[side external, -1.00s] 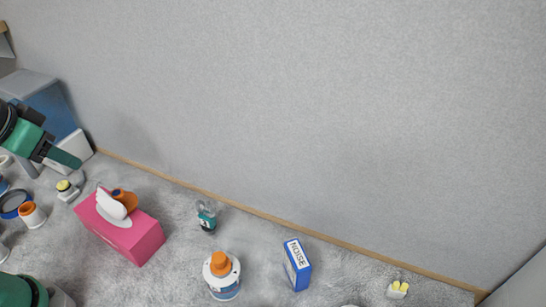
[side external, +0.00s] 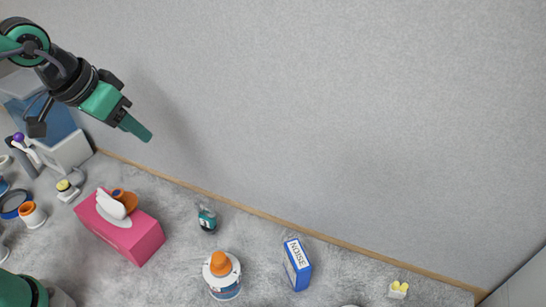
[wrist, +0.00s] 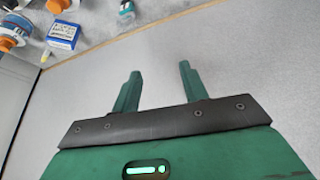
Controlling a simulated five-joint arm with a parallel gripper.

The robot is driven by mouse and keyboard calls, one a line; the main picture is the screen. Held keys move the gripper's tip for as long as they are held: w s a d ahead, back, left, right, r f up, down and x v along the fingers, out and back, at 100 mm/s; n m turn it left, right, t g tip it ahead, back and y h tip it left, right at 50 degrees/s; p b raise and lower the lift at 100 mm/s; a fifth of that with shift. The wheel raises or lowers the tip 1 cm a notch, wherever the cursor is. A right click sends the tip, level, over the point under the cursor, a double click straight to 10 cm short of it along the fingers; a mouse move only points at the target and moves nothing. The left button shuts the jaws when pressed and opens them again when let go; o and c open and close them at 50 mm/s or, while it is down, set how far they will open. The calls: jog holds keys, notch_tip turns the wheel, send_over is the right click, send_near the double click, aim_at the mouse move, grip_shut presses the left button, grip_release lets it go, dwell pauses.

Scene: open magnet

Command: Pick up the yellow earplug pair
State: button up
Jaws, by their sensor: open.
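The yellow earplug pair (side external: 398,288) is a small white piece with two yellow tips on the grey carpet-like surface, at the lower right of the side view. My gripper (side external: 136,128) is in the air at the upper left of that view, far from the pair and empty. In the wrist view my gripper (wrist: 158,70) shows two green fingers held apart with nothing between them. I cannot tell whether the small yellow tip beside a blue box at the wrist view's upper left is part of the pair.
A blue NOISE box (side external: 297,265), an orange-capped white bottle (side external: 222,276), a small teal bottle (side external: 207,219) and a pink tissue box (side external: 120,230) stand on the surface. Another yellow-topped item (side external: 66,188) sits at the left. A plain grey wall (side external: 330,120) rises behind.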

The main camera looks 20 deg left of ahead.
jog(key=w+d+f+m+h, duration=0.15)
jog(key=w+d, duration=0.45)
jog(key=d, duration=0.6)
jog(key=m+g+h, duration=0.2)
jog(key=m, duration=1)
send_near(401, 286)
notch_tip(401, 286, down, 2)
jog(key=shift+w+d+f, duration=0.1)
jog(key=shift+w+d, duration=0.2)
jog(key=shift+d, duration=0.15)
jog(key=shift+f, duration=0.1)
jog(key=shift+x, duration=1.2)
jog(key=shift+f, duration=0.1)
jog(key=shift+x, duration=2.5)
